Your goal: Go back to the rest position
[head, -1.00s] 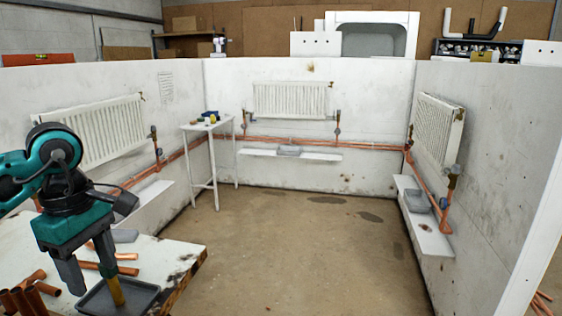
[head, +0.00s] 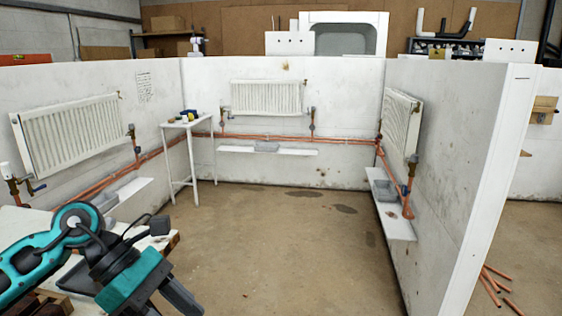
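My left gripper (head: 172,304) is at the bottom left of the head view, in front of the workbench (head: 30,222). It tilts down and to the right. One dark finger shows clearly, but the fingertips run to the bottom edge of the picture, so its opening and anything between the fingers cannot be made out. My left arm and gripper hide most of the workbench top. My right gripper is not in view.
White partition walls carry a left radiator (head: 70,135), a back radiator (head: 266,97) and a right radiator (head: 401,122) with copper pipes. A small white table (head: 188,124) stands in the back left corner. Copper pipes (head: 494,284) lie at right. The middle floor is clear.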

